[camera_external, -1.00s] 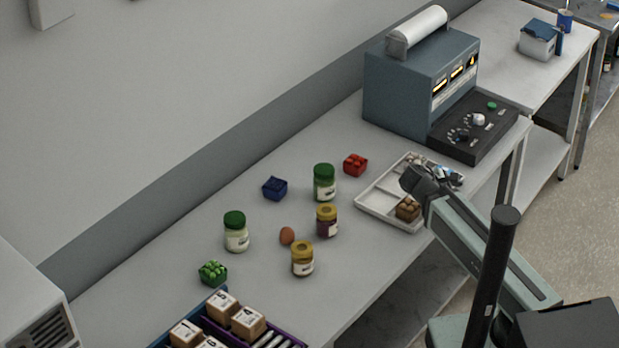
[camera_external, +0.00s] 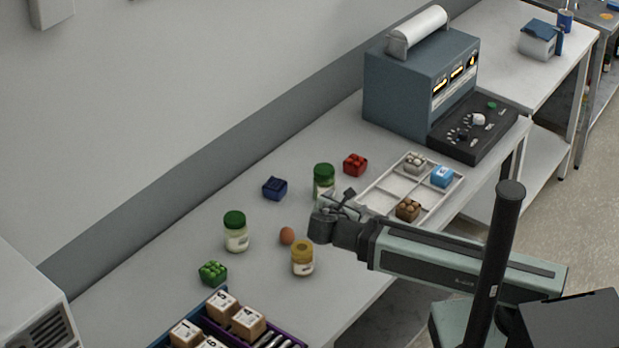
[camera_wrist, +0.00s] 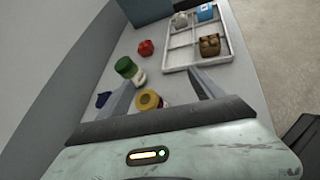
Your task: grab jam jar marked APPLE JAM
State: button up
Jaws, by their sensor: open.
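Two green-lidded jars show in the outside view: one at the left (camera_external: 236,232), one farther back (camera_external: 323,180). A yellow-lidded jar (camera_external: 303,260) stands in front. All are upright on the bench. The label print is too small to read, so I cannot tell which jar is APPLE JAM. My gripper (camera_external: 340,200) is open and empty, above the bench in front of the back green-lidded jar. In the wrist view a yellow-lidded jar (camera_wrist: 148,100) shows between my spread fingers (camera_wrist: 162,80); in the outside view my gripper hides the second yellow-lidded jar. A green-lidded jar (camera_wrist: 126,67) is just beyond.
A brown egg (camera_external: 287,235) lies between the jars. Blue (camera_external: 275,188), red (camera_external: 355,164) and green (camera_external: 212,272) boxes stand around them. A white divided tray (camera_external: 378,199) is to the right, a grey-blue machine (camera_external: 405,90) behind it. A box-filled crate (camera_external: 217,295) is at the front.

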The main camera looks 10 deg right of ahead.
aim_at(301, 255)
jog(key=s+a+f+n+y+b, duration=0.1)
jog(key=s+a+f, duration=0.1)
jog(key=s+a, duration=0.1)
jog(key=s+a+f+n+y+b, duration=0.1)
jog(key=s+a+f+n+b, duration=0.1)
jog(key=s+a+f, duration=0.1)
jog(key=s+a+f+n+y+b, duration=0.1)
jog(key=s+a+f+b, duration=0.1)
jog(key=s+a, duration=0.3)
jog(key=shift+s+a+f+n+y, duration=0.1)
jog(key=shift+a+f+n+y, duration=0.3)
jog(key=shift+a, duration=0.35)
jog(key=shift+a+f+n+t+b, duration=0.2)
jog(key=shift+n+t+b, duration=0.15)
jog(key=shift+b, duration=0.45)
jog(key=shift+w+f+t+b, duration=0.1)
jog(key=shift+w+t+b, duration=0.2)
jog(key=shift+b, duration=0.15)
jog(key=shift+r+n, duration=0.25)
jog(key=shift+n, duration=0.1)
jog(key=b+x, duration=0.3)
jog(key=x, duration=0.5)
jog(key=shift+d+r, duration=0.15)
grip_shut()
